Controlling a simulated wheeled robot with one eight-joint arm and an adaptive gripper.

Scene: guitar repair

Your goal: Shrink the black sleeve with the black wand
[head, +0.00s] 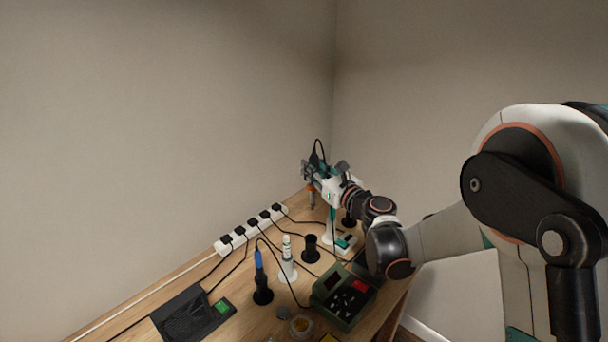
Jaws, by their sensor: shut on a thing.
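My gripper (311,174) is at the far end of the bench, raised above its surface. It is shut on a black wand (318,157) whose cable loops up over the top. An orange section and a thin tip of the wand point down below the jaws. I cannot make out the black sleeve in this view; it may be too small or hidden behind my arm. A white stand base with a green part (343,243) stands below and to the right of my gripper.
A blue wand (259,262) and a white wand (287,248) stand in holders. A black holder (311,250) looks empty. A green control box (343,298), a black unit (186,315), small dishes and a power strip (245,232) crowd the wooden bench. Cables cross it.

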